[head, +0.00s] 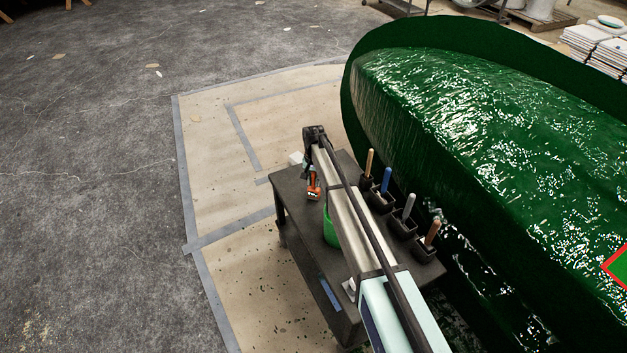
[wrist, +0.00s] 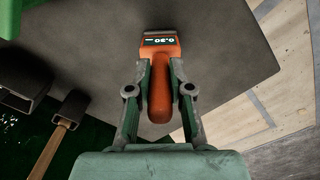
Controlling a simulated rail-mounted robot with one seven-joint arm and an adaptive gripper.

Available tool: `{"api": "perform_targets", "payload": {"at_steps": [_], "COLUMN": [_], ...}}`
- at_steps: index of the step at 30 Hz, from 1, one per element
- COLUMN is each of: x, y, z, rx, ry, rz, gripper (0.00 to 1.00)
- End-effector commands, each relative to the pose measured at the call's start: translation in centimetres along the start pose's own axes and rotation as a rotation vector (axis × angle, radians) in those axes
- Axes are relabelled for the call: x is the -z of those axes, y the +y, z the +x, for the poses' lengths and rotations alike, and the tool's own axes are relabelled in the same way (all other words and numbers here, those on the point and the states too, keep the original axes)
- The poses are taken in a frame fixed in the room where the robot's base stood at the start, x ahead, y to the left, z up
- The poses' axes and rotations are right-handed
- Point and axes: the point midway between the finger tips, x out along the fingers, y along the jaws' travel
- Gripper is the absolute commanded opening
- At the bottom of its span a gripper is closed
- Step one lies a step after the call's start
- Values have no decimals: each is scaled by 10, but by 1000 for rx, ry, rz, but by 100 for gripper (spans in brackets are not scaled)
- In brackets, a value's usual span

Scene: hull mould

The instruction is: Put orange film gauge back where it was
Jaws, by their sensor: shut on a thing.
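The orange film gauge (wrist: 160,98) has a dark label reading 0.30 on its wide end. My gripper (wrist: 160,66) is shut on it, with one finger on each side of its body. In the head view the gauge (head: 314,190) shows at the far left part of the dark table (head: 291,208), beneath the end of my arm. The table top (wrist: 215,38) lies below the gauge in the wrist view. I cannot tell whether the gauge touches the table. My arm hides part of the table in the head view.
A green container (head: 329,230) stands beside my arm. Several black holders with upright handles, one blue (head: 386,180), line the table's right side. The green hull mould (head: 490,110) rises close to the right. Open taped floor (head: 215,180) lies to the left.

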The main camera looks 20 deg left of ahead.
Motion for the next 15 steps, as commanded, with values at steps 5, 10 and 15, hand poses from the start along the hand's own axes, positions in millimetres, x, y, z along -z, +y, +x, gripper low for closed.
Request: {"api": "perform_targets", "payload": {"at_steps": [5,10,15], "x": [0,0,0], "y": [0,0,0], "z": [3,3,2], "rx": [0,0,0], "ry": [0,0,0], "rz": [0,0,0], "gripper": [31,45,45]}}
